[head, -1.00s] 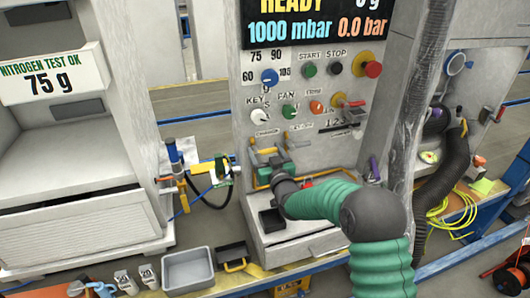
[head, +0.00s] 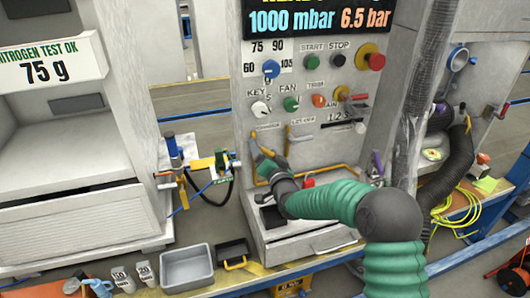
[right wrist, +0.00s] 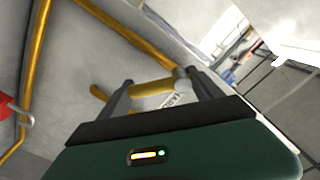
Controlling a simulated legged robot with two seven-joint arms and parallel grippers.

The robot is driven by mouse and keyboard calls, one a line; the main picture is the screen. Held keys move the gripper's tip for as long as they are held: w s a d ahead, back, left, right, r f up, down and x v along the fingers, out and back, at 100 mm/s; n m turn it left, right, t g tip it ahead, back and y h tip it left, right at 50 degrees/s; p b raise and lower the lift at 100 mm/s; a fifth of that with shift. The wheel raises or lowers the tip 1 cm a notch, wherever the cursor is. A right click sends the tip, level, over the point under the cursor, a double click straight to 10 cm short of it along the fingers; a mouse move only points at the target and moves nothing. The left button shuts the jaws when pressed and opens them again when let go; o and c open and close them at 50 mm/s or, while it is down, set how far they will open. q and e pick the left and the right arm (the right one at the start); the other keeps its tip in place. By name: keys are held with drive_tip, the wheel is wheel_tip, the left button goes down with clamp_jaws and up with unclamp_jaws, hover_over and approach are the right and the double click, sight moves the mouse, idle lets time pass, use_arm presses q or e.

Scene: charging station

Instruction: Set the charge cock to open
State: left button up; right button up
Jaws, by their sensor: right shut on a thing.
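The charge cock (head: 254,146) is a yellow lever low on the left of the grey panel. My right gripper (head: 267,163) reaches it from below on the green arm and is shut on its yellow handle. In the right wrist view the yellow handle (right wrist: 152,87) lies between the two dark fingers of my right gripper (right wrist: 162,92), with a small white label behind it. The display (head: 318,21) reads 1000 mbar and 6.5 bar. My left gripper is in none of the views.
A yellow guard rail (head: 330,169) runs across the panel below the levers. Knobs and buttons, including a red emergency stop (head: 376,62), sit above. A grey tray (head: 187,267) stands on the bench at lower left. A hose column stands to the right.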

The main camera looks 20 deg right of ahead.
drive_tip(key=m, duration=0.2)
drive_tip(key=f+m+b, duration=0.1)
drive_tip(key=a+m, duration=0.1)
drive_tip(key=m, duration=0.1)
drive_tip(key=shift+f+m, duration=0.2)
drive_tip(key=shift+m, duration=0.1)
drive_tip(key=shift+s+a+f+m+b, duration=0.1)
drive_tip(key=shift+a+m+b, duration=0.2)
drive_tip(key=shift+m, duration=0.8)
drive_tip(key=shift+a+f+m+b, duration=0.1)
drive_tip(key=shift+a+m+b, duration=0.2)
drive_tip(key=shift+m, duration=0.8)
drive_tip(key=o, duration=1.8)
drive_tip(key=shift+c, duration=0.2)
drive_tip(key=o, duration=0.3)
drive_tip(key=shift+d, duration=0.15)
drive_tip(key=shift+r, duration=0.1)
drive_tip(key=shift+r, duration=0.1)
